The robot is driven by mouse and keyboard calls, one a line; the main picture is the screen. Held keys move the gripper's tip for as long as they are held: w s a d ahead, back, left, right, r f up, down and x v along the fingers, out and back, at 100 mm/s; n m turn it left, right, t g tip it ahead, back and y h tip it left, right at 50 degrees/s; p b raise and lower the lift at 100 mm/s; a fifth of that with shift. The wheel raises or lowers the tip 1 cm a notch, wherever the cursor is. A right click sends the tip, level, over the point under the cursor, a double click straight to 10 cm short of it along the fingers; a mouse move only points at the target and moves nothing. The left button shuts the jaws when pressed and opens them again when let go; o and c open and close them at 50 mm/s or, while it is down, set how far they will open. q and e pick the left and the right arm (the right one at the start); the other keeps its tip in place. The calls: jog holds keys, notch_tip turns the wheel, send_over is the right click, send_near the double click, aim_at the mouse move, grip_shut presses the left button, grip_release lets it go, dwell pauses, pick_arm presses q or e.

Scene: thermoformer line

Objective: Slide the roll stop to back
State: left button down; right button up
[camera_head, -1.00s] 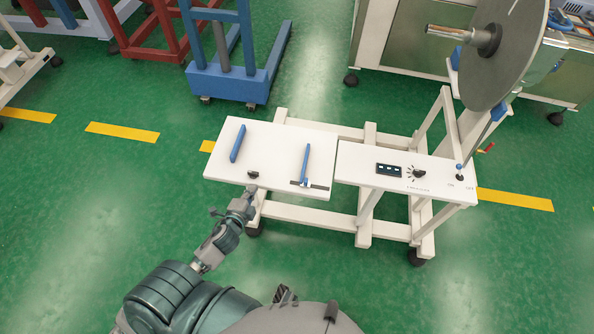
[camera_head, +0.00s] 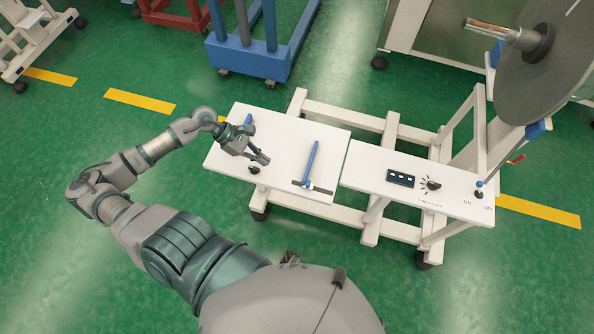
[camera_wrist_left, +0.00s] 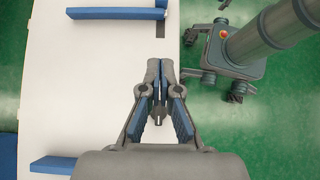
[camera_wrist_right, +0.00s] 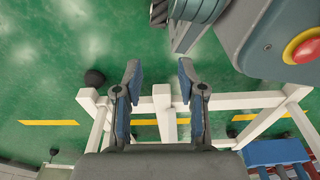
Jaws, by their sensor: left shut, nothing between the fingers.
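Two blue bars lie on the white table panel. The right bar (camera_head: 310,163) has a small blue slider (camera_head: 306,183) at its near end, on a dark slot near the panel's front edge; this looks like the roll stop. The bar also shows at the top of the left wrist view (camera_wrist_left: 115,13). The left bar (camera_head: 249,121) is partly hidden by my arm. My left gripper (camera_head: 262,158) is shut and empty above the panel, between the bars, left of the slider. It also shows shut in the left wrist view (camera_wrist_left: 160,65). My right gripper (camera_wrist_right: 157,72) is open and empty.
The panel to the right (camera_head: 370,180) carries a display (camera_head: 401,178), a dial (camera_head: 434,184) and an ON/OFF lever (camera_head: 479,188). A large grey disc (camera_head: 560,65) stands at the right. The panel between the bars is mostly bare.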

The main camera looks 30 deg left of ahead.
aim_at(305, 183)
pick_arm(q)
jog(key=d, duration=0.1)
jog(key=d+f, duration=0.2)
jog(key=shift+w+d+b, duration=0.25)
jog(key=shift+d+b, duration=0.1)
jog(key=x, duration=0.6)
jog(key=shift+w+d+r, duration=0.2)
jog(key=shift+w+d, duration=0.05)
jog(key=shift+d, duration=0.25)
jog(key=shift+w+d+f, duration=0.15)
jog(key=shift+w+d, duration=0.05)
jog(key=shift+d, duration=1.25)
jog(key=d, duration=0.1)
jog(key=w+d, duration=0.1)
jog(key=d, duration=0.1)
jog(key=d+b, duration=0.1)
jog(key=d, duration=0.1)
jog(key=shift+w, duration=0.3)
jog(key=shift+w+d, duration=0.1)
jog(key=shift+d, duration=0.85)
pick_arm(e)
jog(key=w+r, duration=0.1)
jog(key=w+d+r, duration=0.1)
jog(key=w+r, duration=0.1)
jog(key=shift+w+d+r, duration=0.1)
jog(key=shift+w+r, duration=0.05)
jog(key=shift+r, duration=0.15)
